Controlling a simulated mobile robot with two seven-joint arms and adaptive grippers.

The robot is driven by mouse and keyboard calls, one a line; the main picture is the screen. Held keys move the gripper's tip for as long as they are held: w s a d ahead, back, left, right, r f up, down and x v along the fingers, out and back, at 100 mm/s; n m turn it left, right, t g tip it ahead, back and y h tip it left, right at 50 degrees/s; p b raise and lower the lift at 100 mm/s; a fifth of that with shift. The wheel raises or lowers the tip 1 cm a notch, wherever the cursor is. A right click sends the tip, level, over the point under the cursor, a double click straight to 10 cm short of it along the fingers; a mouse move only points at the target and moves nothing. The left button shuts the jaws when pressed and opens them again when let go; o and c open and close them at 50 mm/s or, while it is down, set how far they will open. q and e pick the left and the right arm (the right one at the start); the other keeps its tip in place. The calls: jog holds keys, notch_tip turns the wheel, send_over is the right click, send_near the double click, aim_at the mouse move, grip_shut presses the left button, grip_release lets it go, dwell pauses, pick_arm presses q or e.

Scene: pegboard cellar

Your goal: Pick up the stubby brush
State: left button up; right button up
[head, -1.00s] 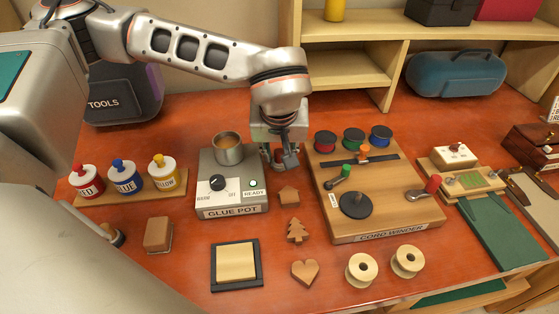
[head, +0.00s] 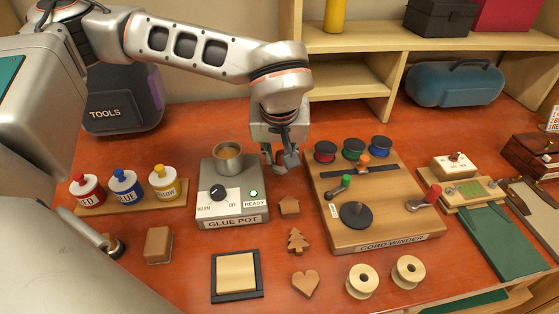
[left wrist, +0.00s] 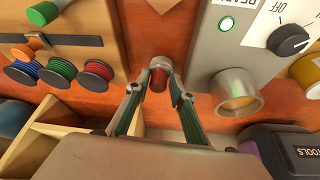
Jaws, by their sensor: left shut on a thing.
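The stubby brush (left wrist: 158,79) appears as a short dark red-brown piece between my left fingertips in the left wrist view. Its lower part is hard to make out there. My left gripper (left wrist: 159,70) is shut on it. In the head view the left gripper (head: 281,162) points down between the glue pot (head: 232,208) and the cord winder (head: 400,222), at their back edges. The brush is mostly hidden by the fingers in that view. My right gripper is not in view.
A metal cup (head: 229,157) stands on the glue pot close left of the gripper. Colored spools (head: 354,149) are close on its right. Wooden shapes (head: 297,240) lie in front, and a shelf (head: 345,80) stands behind. Red, blue and yellow jars (head: 125,187) are further left.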

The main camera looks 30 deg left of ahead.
aim_at(280, 153)
pick_arm(q)
notch_tip(280, 153, up, 17)
jog(key=shift+f+p, duration=0.1)
jog(key=shift+p, duration=0.75)
grip_shut()
jog(key=shift+r, duration=0.4)
